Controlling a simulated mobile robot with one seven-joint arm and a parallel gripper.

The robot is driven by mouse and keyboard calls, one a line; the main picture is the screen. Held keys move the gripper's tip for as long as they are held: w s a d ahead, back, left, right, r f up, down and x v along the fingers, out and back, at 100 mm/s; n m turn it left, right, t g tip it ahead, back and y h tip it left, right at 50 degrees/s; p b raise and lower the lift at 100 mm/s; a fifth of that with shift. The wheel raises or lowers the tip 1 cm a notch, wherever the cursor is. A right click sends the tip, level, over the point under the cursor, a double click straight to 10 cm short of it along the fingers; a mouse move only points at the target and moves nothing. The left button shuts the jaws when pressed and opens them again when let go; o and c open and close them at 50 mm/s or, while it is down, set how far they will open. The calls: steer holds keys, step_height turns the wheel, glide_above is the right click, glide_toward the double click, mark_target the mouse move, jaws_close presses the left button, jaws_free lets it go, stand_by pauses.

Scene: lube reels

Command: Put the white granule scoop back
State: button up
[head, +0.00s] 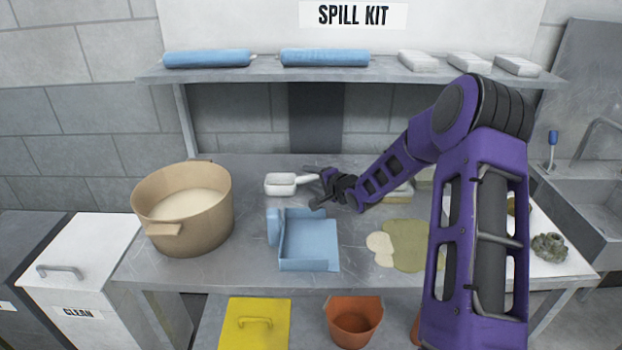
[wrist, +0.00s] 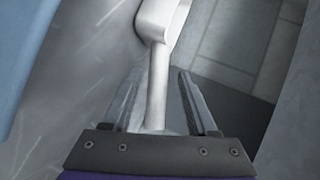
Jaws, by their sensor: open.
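The white granule scoop (head: 281,184) lies on the metal bench near its back, with its handle to the right. It also shows in the wrist view (wrist: 160,24), its bowl at the top and its handle running down between my fingers. My gripper (head: 317,187) is at the handle end, reaching in from the right. In the wrist view my gripper (wrist: 161,90) is open, with one finger on each side of the handle and a gap on the right side. Whether the left finger touches the handle I cannot tell.
A tan tub (head: 183,235) of pale granules stands at the left. A blue dustpan (head: 306,245) lies in front of the scoop. A greenish spill or cloth (head: 411,248) is right of it. A shelf (head: 350,74) with blue rolls and white packs runs above.

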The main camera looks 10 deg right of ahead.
steer(key=p+v, duration=0.1)
steer(key=v, duration=1)
steer(key=shift+s+d, duration=0.1)
steer(key=shift+s, duration=0.05)
